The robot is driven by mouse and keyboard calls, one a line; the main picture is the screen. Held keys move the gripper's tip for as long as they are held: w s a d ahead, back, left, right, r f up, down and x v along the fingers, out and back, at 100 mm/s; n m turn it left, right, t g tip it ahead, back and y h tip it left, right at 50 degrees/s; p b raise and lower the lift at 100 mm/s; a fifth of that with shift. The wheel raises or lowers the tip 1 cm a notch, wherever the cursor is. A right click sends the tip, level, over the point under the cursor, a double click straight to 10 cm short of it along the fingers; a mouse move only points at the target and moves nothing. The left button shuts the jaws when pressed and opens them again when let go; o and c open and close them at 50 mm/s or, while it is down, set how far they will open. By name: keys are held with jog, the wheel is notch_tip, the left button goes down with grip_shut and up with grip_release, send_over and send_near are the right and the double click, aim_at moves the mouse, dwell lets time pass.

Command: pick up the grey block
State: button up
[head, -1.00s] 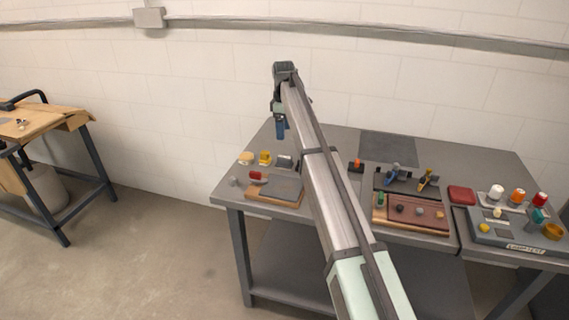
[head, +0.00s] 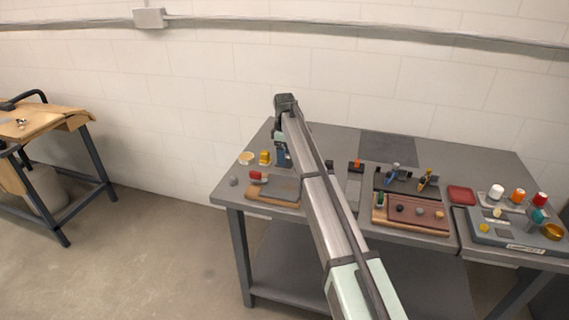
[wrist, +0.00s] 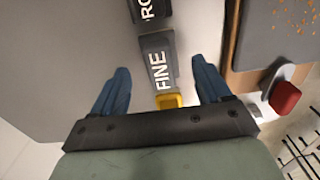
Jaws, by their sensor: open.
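A dark grey block (wrist: 157,60) with white "FINE" lettering lies on the grey table in the wrist view, between and beyond my fingertips. My gripper (wrist: 161,68) is open, with one blue finger on each side of that block and no visible grip on it. In the head view my gripper (head: 282,156) is low over the back left of the table and hides the spot where the block lies. A yellow block (wrist: 168,101) sits close to the near end of the grey block, between the fingers; it also shows in the head view (head: 264,158).
A second dark lettered block (wrist: 150,10) lies just beyond. A wood-edged board (head: 272,197) with a red-topped piece (head: 255,176) is to the right in the wrist view. A small grey lump (head: 234,181) sits at the table's left edge. Further trays stand to the right.

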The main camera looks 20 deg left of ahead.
jog(key=shift+f, duration=1.5)
jog(key=shift+c, duration=0.3)
jog(key=c, duration=1.1)
notch_tip(320, 180, up, 10)
jog(key=shift+r, duration=0.1)
